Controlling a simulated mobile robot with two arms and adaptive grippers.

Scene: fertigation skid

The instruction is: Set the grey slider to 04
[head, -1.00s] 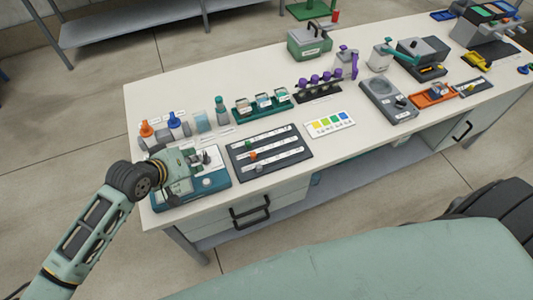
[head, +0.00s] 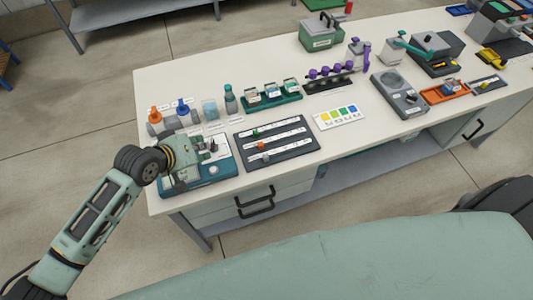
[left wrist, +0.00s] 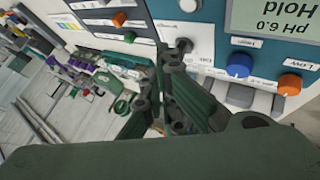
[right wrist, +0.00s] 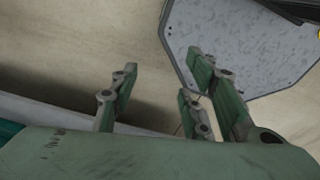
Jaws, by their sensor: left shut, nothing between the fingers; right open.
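The slider panel (head: 240,159) is a dark plate with three white scale strips on the bench. The grey slider (head: 265,157) sits on its front strip, left of the middle; its numbers are too small to read. The orange slider (head: 261,146) is on the middle strip and the green one (head: 256,132) on the back strip. My left gripper (head: 205,150) is over the teal pH device (head: 222,180), left of the panel. In the left wrist view my left gripper (left wrist: 168,62) is shut and empty, close to a dark knob. My right gripper (right wrist: 162,75) is open and empty.
The right wrist view shows floor and a grey speckled plate (right wrist: 245,45); no bench objects are near that gripper.

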